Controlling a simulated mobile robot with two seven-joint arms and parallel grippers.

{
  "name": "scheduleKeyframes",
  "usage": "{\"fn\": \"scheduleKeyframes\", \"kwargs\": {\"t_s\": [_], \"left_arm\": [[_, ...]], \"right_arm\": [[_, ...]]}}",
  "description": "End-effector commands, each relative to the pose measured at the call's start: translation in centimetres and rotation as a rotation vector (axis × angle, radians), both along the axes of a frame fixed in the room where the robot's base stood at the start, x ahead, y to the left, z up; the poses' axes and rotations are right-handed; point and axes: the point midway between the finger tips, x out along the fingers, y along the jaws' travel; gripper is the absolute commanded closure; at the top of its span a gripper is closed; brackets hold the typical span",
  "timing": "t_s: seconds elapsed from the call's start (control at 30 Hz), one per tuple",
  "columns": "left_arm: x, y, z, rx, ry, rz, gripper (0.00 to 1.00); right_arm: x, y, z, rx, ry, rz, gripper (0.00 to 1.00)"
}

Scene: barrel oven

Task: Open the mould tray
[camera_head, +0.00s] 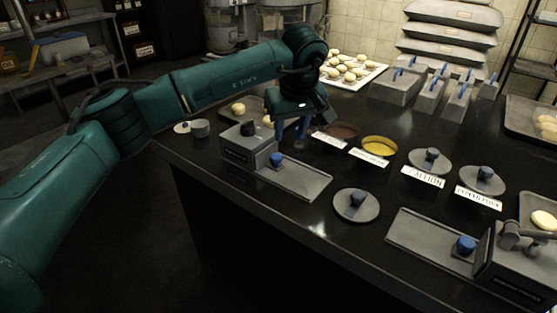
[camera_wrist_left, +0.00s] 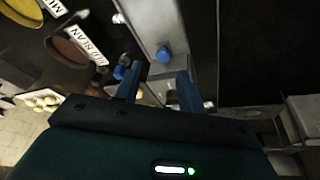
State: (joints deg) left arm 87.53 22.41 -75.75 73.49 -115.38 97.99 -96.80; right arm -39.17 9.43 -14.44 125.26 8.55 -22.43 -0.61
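A grey mould box (camera_head: 247,143) with a dark knob on top stands at the left of the black counter. A flat grey tray (camera_head: 302,180) extends from it toward the right, with a blue knob (camera_head: 276,159) at the box end. In the left wrist view, the tray (camera_wrist_left: 148,20) and blue knob (camera_wrist_left: 164,53) lie beyond the fingers. My left gripper (camera_head: 291,132) is above the counter just behind the box; its fingers also show in the left wrist view (camera_wrist_left: 157,88), apart, with nothing visibly gripped. A similar box (camera_head: 522,268) with a tray (camera_head: 410,232) and blue knob (camera_head: 466,245) stands at front right. My right gripper is out of view.
A round lid with a knob (camera_head: 356,204) lies between the two trays. Behind are a yellow-filled bowl (camera_head: 380,145), a brown-filled bowl (camera_head: 342,130), labelled lids (camera_head: 430,160) and grey blue-handled boxes (camera_head: 395,86).

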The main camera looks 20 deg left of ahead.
Motion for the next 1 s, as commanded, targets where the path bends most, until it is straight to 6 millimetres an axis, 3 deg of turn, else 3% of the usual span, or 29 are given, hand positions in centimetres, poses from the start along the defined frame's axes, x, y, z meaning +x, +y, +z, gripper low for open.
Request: {"fn": "scheduleKeyframes", "kwargs": {"t_s": [0.07,0.17,0.7,1.0], "left_arm": [[0.4,1.3,0.9,0.054,-0.018,0.004,0.61],[0.7,1.8,0.7,0.073,-0.02,0.006,0.61],[3.7,3.9,-8.6,0.067,-0.018,0.006,0.61],[4.5,4.4,-10.8,0.065,-0.02,0.004,0.61]], "right_arm": [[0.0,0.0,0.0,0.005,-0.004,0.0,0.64],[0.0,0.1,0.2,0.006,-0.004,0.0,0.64],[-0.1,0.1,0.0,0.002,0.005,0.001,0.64],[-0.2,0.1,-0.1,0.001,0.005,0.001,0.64]]}}
